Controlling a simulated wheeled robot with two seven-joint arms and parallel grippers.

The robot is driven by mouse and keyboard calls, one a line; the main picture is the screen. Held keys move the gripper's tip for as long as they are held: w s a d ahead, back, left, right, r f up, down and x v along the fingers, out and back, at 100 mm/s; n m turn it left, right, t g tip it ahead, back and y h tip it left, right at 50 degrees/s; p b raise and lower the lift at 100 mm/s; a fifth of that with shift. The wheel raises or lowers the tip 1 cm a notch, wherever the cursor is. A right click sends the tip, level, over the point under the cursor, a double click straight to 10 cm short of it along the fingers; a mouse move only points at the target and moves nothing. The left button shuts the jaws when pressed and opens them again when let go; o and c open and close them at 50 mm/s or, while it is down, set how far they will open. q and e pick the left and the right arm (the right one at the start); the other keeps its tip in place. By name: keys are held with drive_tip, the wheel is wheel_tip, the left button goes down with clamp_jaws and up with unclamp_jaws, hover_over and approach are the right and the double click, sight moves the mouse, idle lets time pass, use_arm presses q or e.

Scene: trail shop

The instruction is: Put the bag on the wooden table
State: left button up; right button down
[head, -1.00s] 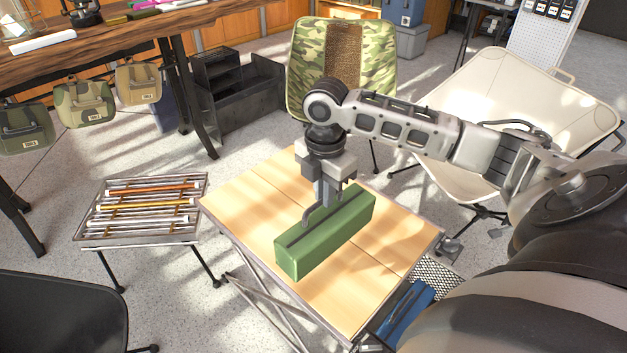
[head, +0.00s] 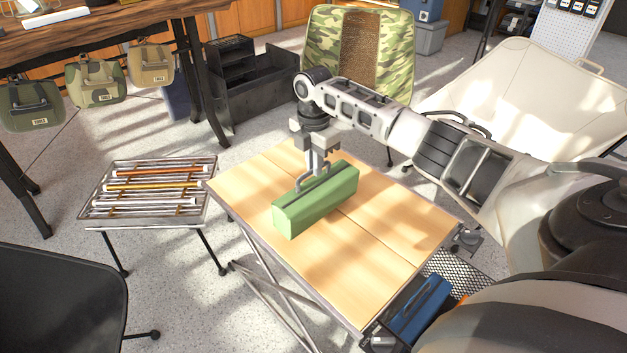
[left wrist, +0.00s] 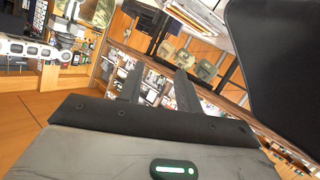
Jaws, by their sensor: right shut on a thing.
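A long green bag (head: 318,203) with a dark strip and handle along its top is over the wooden table (head: 385,255), a light folding table with metal legs. My right gripper (head: 308,182) points down from above and is shut on the bag's handle. The bag is level and very low over the table's left half; I cannot tell whether its underside touches. My left gripper is outside the head view. In the left wrist view its two fingers (left wrist: 158,85) stand apart with nothing between them.
A low rack of tent poles (head: 150,190) stands left of the table, a black chair (head: 60,300) at the front left. A camouflage chair (head: 322,45) is behind, a cream chair (head: 520,85) at right. Several bags (head: 95,82) hang from the dark workbench (head: 130,32).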

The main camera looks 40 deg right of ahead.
sight(313, 180)
drive_tip(key=shift+w+f, duration=0.3)
wheel_tip(313, 180, down, 2)
drive_tip(key=shift+d+f+b, duration=0.1)
drive_tip(key=shift+f+b, duration=0.15)
drive_tip(key=shift+b, duration=0.7)
drive_tip(key=shift+f, duration=0.35)
drive_tip(key=shift+r, duration=0.1)
drive_tip(key=c, duration=1.5)
unclamp_jaws()
use_arm(q)
drive_tip(key=shift+w+d+r+n+t+h, duration=0.2)
drive_tip(key=shift+d+r+n+t+h, duration=0.1)
drive_tip(key=shift+r+n+h, duration=0.15)
